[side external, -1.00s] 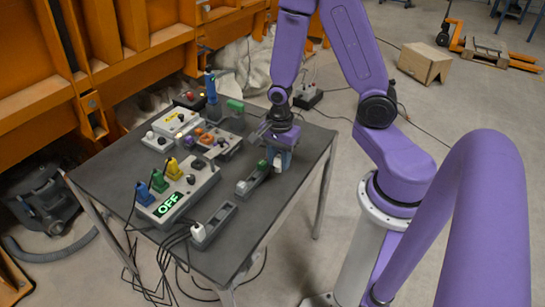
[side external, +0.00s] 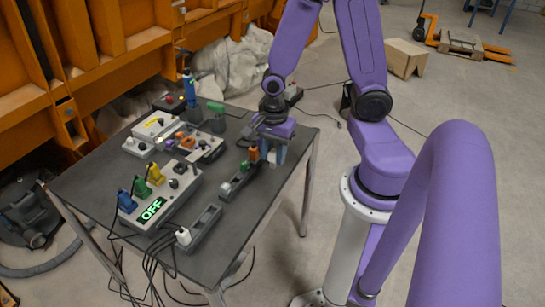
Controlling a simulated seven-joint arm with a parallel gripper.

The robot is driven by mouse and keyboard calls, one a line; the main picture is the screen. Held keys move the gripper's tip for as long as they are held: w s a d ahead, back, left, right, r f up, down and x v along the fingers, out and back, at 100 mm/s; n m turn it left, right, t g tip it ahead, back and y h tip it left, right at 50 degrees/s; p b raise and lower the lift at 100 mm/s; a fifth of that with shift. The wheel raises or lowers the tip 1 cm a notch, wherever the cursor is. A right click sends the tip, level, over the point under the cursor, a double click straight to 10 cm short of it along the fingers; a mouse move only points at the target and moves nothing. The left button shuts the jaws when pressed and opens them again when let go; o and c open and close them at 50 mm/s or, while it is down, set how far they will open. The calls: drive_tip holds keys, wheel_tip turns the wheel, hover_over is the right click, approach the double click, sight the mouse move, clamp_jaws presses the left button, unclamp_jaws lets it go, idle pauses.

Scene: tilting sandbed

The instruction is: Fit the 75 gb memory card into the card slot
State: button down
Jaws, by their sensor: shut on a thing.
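My gripper (side external: 268,156) points down over the right part of the dark table, shut on a small orange piece (side external: 253,154), which looks like a memory card. Its label is too small to read, so I cannot tell whether it is the 75 gb one. Just below and left of it is a long grey block (side external: 232,186) with a small green piece (side external: 244,166) at its far end. The orange piece appears above and beside the green one; contact is unclear. I cannot make out which opening is the card slot.
Left of the block is a grey box (side external: 180,190) with blue, green and yellow plugs and a lit OFF display (side external: 152,210). A grey strip with a white plug (side external: 183,236) lies in front. A tray with orange pieces (side external: 203,148) stands behind.

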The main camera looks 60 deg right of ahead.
sight(269, 151)
wheel_tip(269, 151, up, 2)
drive_tip(key=shift+w+a+r, duration=0.2)
drive_tip(key=shift+w+r, duration=0.35)
drive_tip(key=w+a+h, duration=0.1)
drive_tip(key=w+a, duration=0.1)
drive_tip(key=w, duration=1.3)
drive_tip(key=w+a+h, duration=0.1)
drive_tip(key=w+a, duration=0.2)
drive_tip(key=w, duration=1.2)
wheel_tip(269, 151, down, 8)
drive_tip(key=shift+d+r, duration=0.15)
drive_tip(key=shift+d, duration=0.1)
drive_tip(key=shift+s, duration=0.1)
drive_tip(key=shift+f, duration=2.2)
drive_tip(key=shift+f, duration=0.65)
